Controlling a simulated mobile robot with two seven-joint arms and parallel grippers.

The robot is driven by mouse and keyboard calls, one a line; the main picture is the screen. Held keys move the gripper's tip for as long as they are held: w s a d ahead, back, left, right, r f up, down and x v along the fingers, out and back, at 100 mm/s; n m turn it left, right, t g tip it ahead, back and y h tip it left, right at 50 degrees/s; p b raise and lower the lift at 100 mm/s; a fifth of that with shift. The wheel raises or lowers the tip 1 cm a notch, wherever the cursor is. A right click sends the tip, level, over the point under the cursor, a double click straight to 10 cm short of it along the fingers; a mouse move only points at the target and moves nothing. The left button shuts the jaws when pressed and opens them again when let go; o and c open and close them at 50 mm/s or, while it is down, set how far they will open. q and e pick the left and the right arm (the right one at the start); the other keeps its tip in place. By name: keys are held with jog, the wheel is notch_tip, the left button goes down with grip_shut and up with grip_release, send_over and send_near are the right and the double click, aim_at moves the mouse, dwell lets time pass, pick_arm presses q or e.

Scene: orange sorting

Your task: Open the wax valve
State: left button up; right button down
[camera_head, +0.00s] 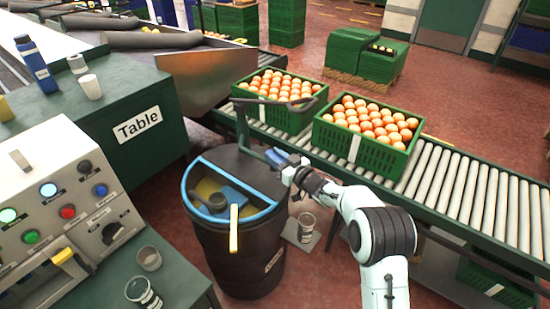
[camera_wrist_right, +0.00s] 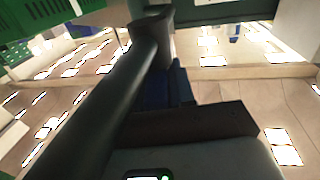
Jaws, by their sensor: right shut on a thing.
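A dark drum (camera_head: 235,255) with a blue rim stands left of the conveyor, its half-open top showing yellowish contents. A dark pipe (camera_head: 242,125) rises at its back and bends right. In the right wrist view, a thick dark bar (camera_wrist_right: 105,95) crosses diagonally in front of the gripper (camera_wrist_right: 180,95), beside blue parts. Whether the valve is open cannot be told. My left gripper is not in view.
Green crates of oranges (camera_head: 368,153) sit on the roller conveyor (camera_head: 455,185) behind. A control panel (camera_head: 60,205) and green table (camera_head: 160,135) are at left.

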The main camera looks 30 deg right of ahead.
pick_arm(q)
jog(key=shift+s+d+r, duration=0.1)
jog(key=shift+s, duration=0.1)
pick_arm(e)
jog(key=shift+d+r+n+y, duration=0.1)
jog(key=shift+n+y, duration=0.3)
jog(key=shift+y, duration=0.2)
jog(key=c, duration=1)
grip_release()
jog(key=shift+c, duration=0.2)
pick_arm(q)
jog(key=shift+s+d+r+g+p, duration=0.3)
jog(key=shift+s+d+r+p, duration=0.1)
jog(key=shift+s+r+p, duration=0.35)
pick_arm(e)
jog(key=v, duration=1.3)
jog(key=shift+s+r, duration=0.15)
jog(key=shift+s, duration=0.05)
